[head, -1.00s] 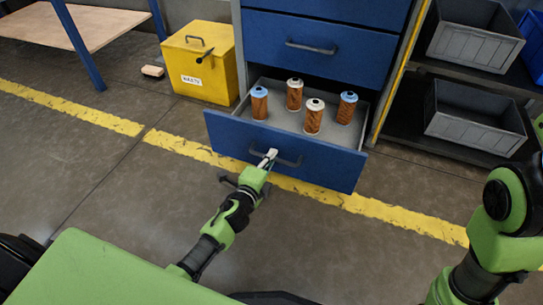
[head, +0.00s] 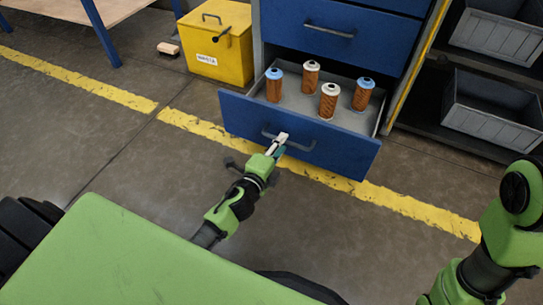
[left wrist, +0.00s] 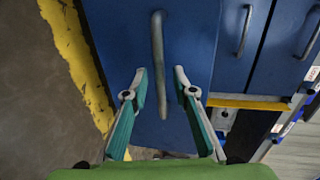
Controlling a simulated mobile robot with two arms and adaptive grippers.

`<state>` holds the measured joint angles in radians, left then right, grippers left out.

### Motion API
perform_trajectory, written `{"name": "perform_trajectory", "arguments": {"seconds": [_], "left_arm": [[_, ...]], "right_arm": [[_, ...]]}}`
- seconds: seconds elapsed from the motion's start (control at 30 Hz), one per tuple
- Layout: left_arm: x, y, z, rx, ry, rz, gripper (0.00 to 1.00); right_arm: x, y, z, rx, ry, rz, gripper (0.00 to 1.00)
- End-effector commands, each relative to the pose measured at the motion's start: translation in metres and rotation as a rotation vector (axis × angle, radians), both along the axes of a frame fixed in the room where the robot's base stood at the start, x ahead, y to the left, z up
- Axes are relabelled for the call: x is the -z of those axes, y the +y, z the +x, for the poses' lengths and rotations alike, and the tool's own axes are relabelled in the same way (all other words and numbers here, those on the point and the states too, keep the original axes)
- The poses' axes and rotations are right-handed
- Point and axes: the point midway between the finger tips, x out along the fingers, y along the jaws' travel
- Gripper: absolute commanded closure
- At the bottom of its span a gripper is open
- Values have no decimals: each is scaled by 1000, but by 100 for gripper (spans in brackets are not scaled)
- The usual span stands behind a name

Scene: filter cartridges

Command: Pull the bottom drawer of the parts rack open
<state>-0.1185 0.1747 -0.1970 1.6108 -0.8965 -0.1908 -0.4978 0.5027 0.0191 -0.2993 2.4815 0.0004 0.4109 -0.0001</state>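The bottom drawer (head: 298,133) of the blue parts rack (head: 335,55) stands pulled out. Several filter cartridges stand upright inside, two with blue caps and two with white caps. The drawer's dark bar handle (head: 300,147) is on its front. In the left wrist view the handle (left wrist: 158,50) passes between the two spread fingertips (left wrist: 160,76), with a gap on each side. The left gripper is open. My right gripper is out of view; only part of the right arm shows.
A yellow waste bin (head: 216,45) stands left of the rack. Grey crates (head: 491,108) sit on the shelves at right. Floor in front of the drawer is clear, with a yellow line (head: 400,202).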

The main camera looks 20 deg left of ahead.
Motion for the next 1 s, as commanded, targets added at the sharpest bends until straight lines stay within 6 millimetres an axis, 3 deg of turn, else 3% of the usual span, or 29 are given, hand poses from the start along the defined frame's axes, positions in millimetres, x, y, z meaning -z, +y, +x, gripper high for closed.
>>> {"name": "perform_trajectory", "arguments": {"seconds": [0.2,0.4,0.6,1.0], "left_arm": [[-9,1,-50,1,3,0,75],[-15,3,-80,-1,2,-1,75],[-18,3,-91,0,0,0,75],[-18,3,-91,0,0,0,75]], "right_arm": [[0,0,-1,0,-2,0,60],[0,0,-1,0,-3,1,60],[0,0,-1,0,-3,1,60],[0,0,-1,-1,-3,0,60]]}}
